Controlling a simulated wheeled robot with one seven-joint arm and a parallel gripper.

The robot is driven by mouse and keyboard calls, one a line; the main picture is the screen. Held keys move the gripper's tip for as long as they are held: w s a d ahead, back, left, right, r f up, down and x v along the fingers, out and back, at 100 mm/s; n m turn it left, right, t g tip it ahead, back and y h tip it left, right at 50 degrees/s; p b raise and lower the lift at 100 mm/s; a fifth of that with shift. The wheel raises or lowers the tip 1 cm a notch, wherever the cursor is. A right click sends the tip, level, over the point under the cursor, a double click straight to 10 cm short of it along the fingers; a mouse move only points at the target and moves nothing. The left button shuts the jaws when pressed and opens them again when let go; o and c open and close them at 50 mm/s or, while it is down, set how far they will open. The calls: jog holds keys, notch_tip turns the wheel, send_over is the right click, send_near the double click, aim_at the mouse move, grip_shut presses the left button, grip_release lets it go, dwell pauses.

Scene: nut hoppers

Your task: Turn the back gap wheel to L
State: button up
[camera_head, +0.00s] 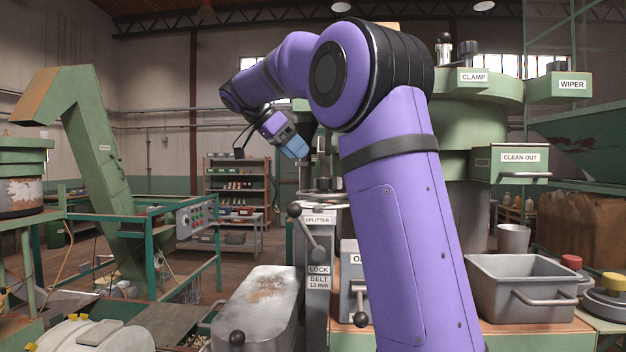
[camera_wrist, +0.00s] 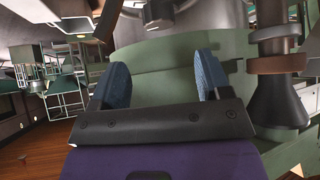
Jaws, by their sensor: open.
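My gripper (camera_head: 296,149) is raised in the middle of the head view, beyond my purple arm, pointing down and to the right. In the wrist view its two blue fingers (camera_wrist: 163,78) stand wide apart with nothing between them. A green curved machine surface (camera_wrist: 150,75) lies ahead of the fingers. I cannot make out a wheel marked with an L in either view. Dark round metal parts (camera_head: 322,184) show above the SPLITTER label, below my gripper, but I cannot tell whether one is the back gap wheel. My arm hides much of the machine behind it.
A lever with a dark ball knob (camera_head: 305,230) stands at the SPLITTER post. A grey bin (camera_head: 525,290) sits at the right under the CLEAN-OUT drawer (camera_head: 520,158). In the wrist view a dark column (camera_wrist: 275,95) stands close to the right finger. Shelves (camera_head: 237,160) stand far behind.

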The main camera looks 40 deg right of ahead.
aim_at(323, 187)
jog(key=x, duration=1)
jog(key=shift+s+d, duration=0.1)
jog(key=c, duration=0.9)
